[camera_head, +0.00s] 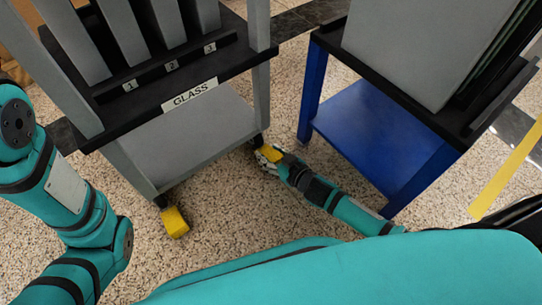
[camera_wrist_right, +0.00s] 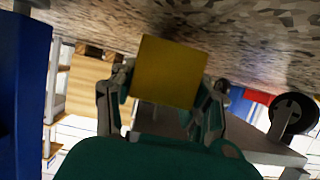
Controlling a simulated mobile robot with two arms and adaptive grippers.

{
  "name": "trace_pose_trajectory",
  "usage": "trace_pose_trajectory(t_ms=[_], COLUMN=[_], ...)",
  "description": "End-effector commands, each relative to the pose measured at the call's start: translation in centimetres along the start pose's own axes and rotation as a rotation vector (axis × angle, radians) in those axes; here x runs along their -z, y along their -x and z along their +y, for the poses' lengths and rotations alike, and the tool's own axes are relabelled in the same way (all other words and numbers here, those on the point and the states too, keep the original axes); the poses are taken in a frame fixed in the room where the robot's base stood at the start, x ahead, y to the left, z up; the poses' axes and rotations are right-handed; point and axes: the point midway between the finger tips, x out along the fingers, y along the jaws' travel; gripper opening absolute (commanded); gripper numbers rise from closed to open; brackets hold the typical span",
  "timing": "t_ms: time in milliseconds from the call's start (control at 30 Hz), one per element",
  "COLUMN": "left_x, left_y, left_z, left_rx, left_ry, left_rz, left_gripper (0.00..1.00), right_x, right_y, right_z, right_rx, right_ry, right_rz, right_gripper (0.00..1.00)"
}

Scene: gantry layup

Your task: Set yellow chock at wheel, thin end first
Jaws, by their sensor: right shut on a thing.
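My right gripper (camera_head: 266,156) is low at the floor, shut on a yellow chock (camera_head: 272,152), beside the front right caster wheel (camera_head: 258,141) of the grey GLASS rack (camera_head: 195,135). In the right wrist view the chock (camera_wrist_right: 165,71) shows as a flat yellow face between the two fingers (camera_wrist_right: 163,100). A dark wheel (camera_wrist_right: 292,115) shows to its right, apart from it in the picture. I cannot tell which end of the chock is thin, or whether it touches the wheel. A second yellow chock (camera_head: 175,222) is on the floor by the front left caster (camera_head: 160,201). My left gripper is out of view.
A blue stand (camera_head: 365,125) with a grey panel is close to the right of my right arm; its leg (camera_head: 312,95) is near the gripper. Speckled floor between the two chocks is clear. A yellow strip (camera_head: 508,170) is at the far right.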

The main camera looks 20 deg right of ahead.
Motion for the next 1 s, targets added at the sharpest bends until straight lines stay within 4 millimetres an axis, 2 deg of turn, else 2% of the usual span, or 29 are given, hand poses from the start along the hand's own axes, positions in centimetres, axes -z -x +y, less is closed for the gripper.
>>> trace_pose_trajectory(t_ms=[567, 600, 767, 1000], left_x=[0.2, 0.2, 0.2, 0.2], left_y=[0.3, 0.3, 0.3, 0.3], left_z=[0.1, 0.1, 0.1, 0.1], left_rx=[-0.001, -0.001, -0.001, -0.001], left_ry=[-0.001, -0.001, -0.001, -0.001], left_rz=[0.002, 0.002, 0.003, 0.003], left_gripper=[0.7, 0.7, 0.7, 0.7], right_x=[-1.0, -1.1, -1.1, -1.0], right_y=[-0.4, -0.4, -0.4, -0.4], right_z=[0.0, 0.0, 0.0, 0.0], right_rx=[0.0, 0.0, 0.0, 0.0], right_ry=[0.0, 0.0, 0.0, 0.001], right_rz=[0.001, 0.0, 0.0, 0.0], right_gripper=[0.05, 0.48, 0.69, 0.7])
